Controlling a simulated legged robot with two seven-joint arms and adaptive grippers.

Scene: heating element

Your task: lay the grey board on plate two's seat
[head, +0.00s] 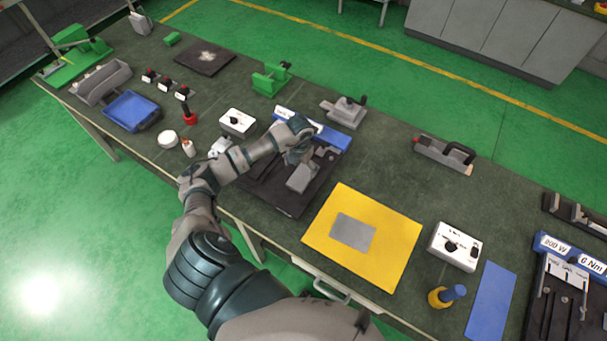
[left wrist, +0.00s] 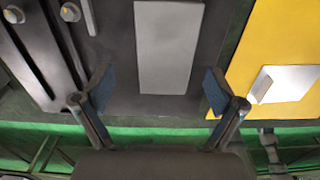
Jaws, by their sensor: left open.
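A flat grey board (head: 353,231) lies on the yellow mat (head: 397,255); its pale surface also shows in the left wrist view (left wrist: 285,83). Left of the mat is a dark plate (head: 284,200) with a blue label strip at its back. A light grey rectangle (head: 301,178) lies on the dark plate and also shows in the left wrist view (left wrist: 168,45); I cannot tell whether it is a board or a seat. My left gripper (head: 299,158) is over the dark plate, open, its fingers (left wrist: 160,93) either side of the rectangle's near end. My right gripper is not in view.
A white control box (head: 455,246), a yellow-and-blue knob piece (head: 446,296) and a blue pad (head: 490,301) stand right of the mat. A second labelled dark fixture (head: 568,300) is at the far right. Clamps stand behind. The bench behind the mat is mostly clear.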

